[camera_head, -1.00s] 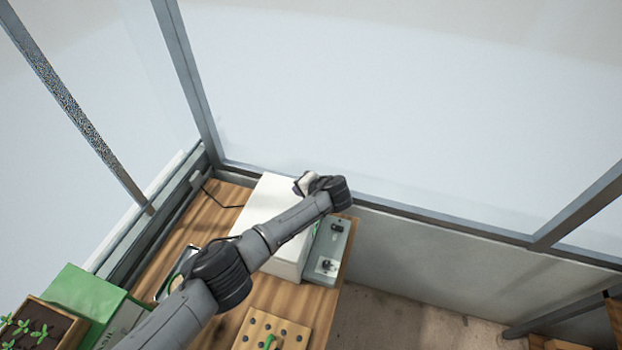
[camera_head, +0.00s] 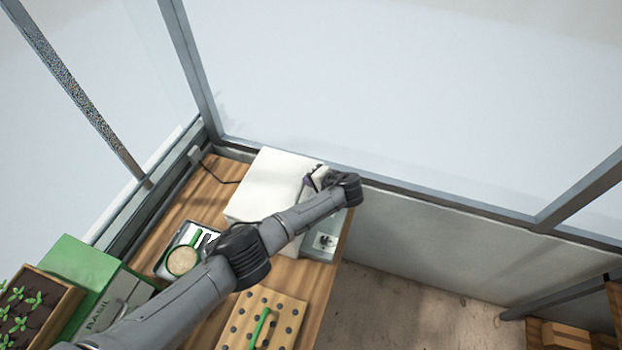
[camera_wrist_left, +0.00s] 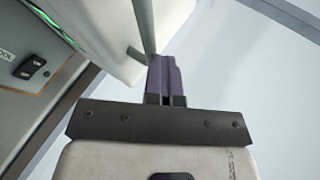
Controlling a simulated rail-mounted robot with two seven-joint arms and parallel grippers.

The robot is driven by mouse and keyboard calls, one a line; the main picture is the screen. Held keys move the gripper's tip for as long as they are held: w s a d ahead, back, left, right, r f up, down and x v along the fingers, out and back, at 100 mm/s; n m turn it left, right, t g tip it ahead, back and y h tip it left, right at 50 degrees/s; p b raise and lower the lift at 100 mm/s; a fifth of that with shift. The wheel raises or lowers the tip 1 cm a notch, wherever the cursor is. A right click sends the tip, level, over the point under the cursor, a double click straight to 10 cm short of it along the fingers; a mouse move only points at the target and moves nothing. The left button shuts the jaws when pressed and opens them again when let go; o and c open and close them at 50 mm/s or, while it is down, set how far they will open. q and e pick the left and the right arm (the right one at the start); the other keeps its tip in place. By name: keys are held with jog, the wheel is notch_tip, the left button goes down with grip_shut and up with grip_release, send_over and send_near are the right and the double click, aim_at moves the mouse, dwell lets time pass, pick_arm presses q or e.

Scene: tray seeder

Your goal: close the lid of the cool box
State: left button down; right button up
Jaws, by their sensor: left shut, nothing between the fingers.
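The white cool box stands at the far end of the wooden bench, and its white lid (camera_head: 268,183) shows as a broad pale panel. My forearm hides much of the box's front, and I cannot tell whether the lid lies fully flat. My left gripper (camera_head: 316,180) is at the lid's right edge, shut and empty. In the left wrist view its purple fingers (camera_wrist_left: 166,75) are together, close beside the white rounded edge of the lid (camera_wrist_left: 95,30) and a thin grey bar (camera_wrist_left: 143,25). I cannot tell whether they touch. My right gripper is out of view.
A grey unit with a socket (camera_head: 324,243) sits right of the box. A tray with a round seed dish (camera_head: 183,261), a holed wooden board (camera_head: 285,303), a green box (camera_head: 80,265) and a seedling tray (camera_head: 62,300) are nearer. A glass wall stands behind.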

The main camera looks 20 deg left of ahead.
pick_arm(q)
jog(key=shift+s+f, duration=0.2)
jog(key=shift+f, duration=0.5)
jog(key=w+r+p+v, duration=0.1)
jog(key=p+v, duration=0.1)
jog(key=v, duration=1.1)
jog(key=shift+w+a+r, duration=0.25)
jog(key=shift+w+r, duration=0.05)
jog(key=shift+r, duration=0.15)
